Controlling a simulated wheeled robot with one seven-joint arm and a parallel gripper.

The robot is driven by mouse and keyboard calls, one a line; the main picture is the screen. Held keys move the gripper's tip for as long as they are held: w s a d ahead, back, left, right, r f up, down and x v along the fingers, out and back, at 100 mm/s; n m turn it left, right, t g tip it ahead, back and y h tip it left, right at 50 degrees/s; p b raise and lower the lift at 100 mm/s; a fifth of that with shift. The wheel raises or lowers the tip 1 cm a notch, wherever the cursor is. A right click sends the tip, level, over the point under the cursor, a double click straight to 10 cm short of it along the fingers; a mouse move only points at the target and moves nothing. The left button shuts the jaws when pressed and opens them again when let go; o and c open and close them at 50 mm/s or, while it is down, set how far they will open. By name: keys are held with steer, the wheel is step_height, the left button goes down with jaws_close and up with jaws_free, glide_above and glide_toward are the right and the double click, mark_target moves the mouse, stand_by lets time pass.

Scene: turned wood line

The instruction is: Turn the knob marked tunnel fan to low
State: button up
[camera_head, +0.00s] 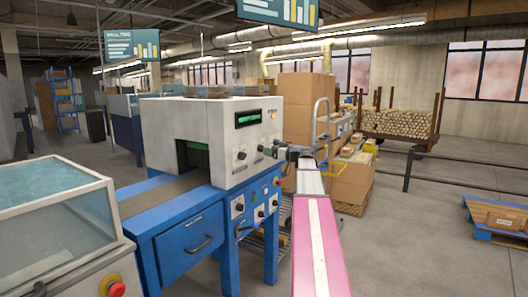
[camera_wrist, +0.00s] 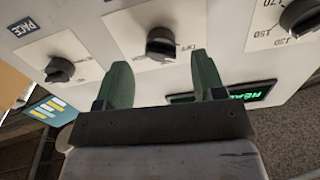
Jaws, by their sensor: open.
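The white tunnel machine (camera_head: 205,130) carries a row of dark knobs below a green display (camera_head: 249,118). In the wrist view, which is turned over, a middle knob (camera_wrist: 160,44) sits on a pale plate, its label unreadable. It lies between my gripper's (camera_wrist: 162,70) two green fingers in the picture, just beyond their tips. The fingers are apart and empty, and I see no contact. The same middle knob shows in the head view (camera_head: 260,148). I cannot read its setting or confirm which knob is marked tunnel fan.
In the wrist view, a knob marked PACE (camera_wrist: 60,70) is at left and a numbered knob (camera_wrist: 300,15) at right. Below the machine, a blue bench (camera_head: 190,240) has more controls. Cardboard boxes (camera_head: 305,95) stand behind my arm. Floor at right is partly clear.

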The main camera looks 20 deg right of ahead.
steer(key=shift+x, duration=1.95)
steer(key=shift+c, duration=0.3)
steer(key=c, duration=0.9)
steer(key=shift+o, duration=0.2)
steer(key=m, duration=0.6)
steer(key=shift+s, duration=0.1)
steer(key=m, duration=0.5)
steer(key=shift+a+r+m, duration=0.1)
steer(key=shift+m, duration=0.3)
